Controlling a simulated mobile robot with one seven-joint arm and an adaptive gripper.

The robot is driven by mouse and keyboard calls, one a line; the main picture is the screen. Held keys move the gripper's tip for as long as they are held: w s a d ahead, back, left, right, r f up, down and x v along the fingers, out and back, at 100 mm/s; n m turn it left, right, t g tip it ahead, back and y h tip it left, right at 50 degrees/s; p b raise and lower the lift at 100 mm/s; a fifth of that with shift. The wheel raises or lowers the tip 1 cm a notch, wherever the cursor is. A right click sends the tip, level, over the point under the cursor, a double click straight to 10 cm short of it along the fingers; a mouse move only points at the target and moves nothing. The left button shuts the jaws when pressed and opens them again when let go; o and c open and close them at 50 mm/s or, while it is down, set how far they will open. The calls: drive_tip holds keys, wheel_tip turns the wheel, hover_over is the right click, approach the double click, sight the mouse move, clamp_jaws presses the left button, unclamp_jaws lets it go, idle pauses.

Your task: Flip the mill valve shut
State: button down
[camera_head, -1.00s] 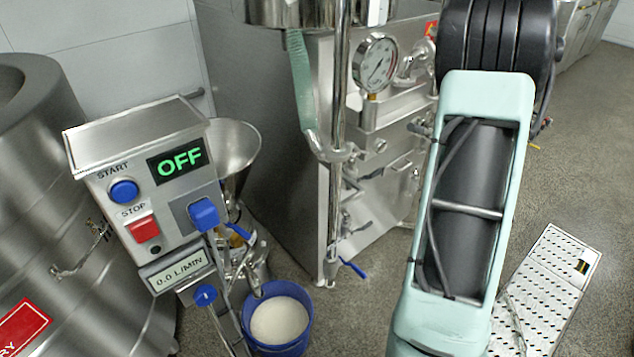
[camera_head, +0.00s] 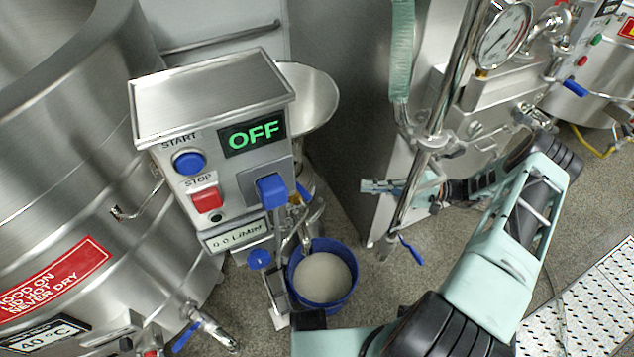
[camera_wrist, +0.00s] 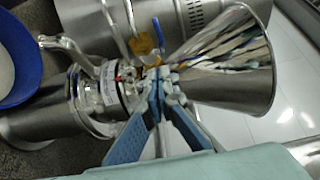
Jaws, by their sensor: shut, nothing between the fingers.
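The mill stands behind the control box, its steel hopper (camera_head: 312,100) showing to the right of the box. The hopper also fills the right of the wrist view (camera_wrist: 235,65). A thin blue lever (camera_head: 303,193) sits below the hopper, partly hidden by the box. In the wrist view the blue lever (camera_wrist: 186,42) rises beside an orange piece (camera_wrist: 144,44), just beyond the fingertips. My gripper (camera_head: 366,186) is shut and empty, to the right of the mill and pointing left. In the wrist view its blue fingers (camera_wrist: 158,82) meet in front of the mill's neck; contact is unclear.
The control box (camera_head: 215,150) reads OFF. A blue bucket (camera_head: 322,280) with pale contents stands below the mill. A large steel tank (camera_head: 60,170) is at left.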

drive_tip(key=shift+w+a, duration=0.2)
drive_tip(key=shift+a, duration=0.1)
approach(304, 189)
drive_tip(key=w+a+f, duration=0.1)
drive_tip(key=w+a, duration=0.1)
drive_tip(key=w, duration=0.1)
drive_tip(key=shift+s+a+f+b, duration=0.15)
drive_tip(key=shift+s+a, duration=0.15)
drive_tip(key=shift+a, duration=0.3)
drive_tip(key=shift+s+a+r+b, duration=0.1)
drive_tip(key=shift+s+a, duration=0.2)
drive_tip(key=shift+a, duration=0.35)
drive_tip(key=shift+s+a+f+b, duration=0.15)
drive_tip(key=shift+s+a, duration=0.15)
drive_tip(key=shift+a, duration=0.3)
drive_tip(key=shift+r, duration=0.15)
